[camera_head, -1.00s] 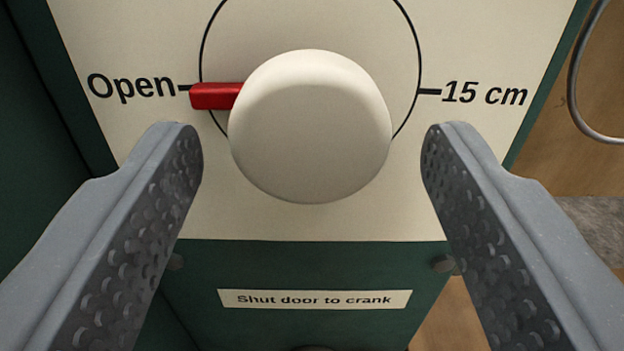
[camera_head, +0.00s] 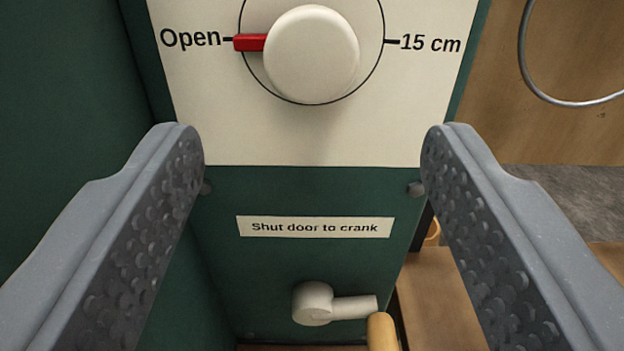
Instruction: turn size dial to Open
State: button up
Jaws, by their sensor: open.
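The size dial (camera_head: 311,54) is a round cream knob on a cream panel at the top of the view. Its red pointer (camera_head: 254,42) points left, in line with the tick beside the word Open (camera_head: 190,38). The 15 cm mark (camera_head: 430,43) is on the right side of the dial's circle. My gripper (camera_head: 313,150) is open and empty. Its two fingers are wide apart, below the dial in the picture and not touching it.
Below the panel, a label (camera_head: 315,227) reads "Shut door to crank" on the green housing (camera_head: 290,265). A pale crank (camera_head: 318,303) with a wooden handle (camera_head: 382,332) is lower down. A thin metal loop (camera_head: 545,95) hangs at the upper right.

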jog(key=s+p, duration=0.1)
jog(key=s, duration=0.6)
jog(key=shift+d, duration=0.25)
jog(key=shift+s, duration=0.1)
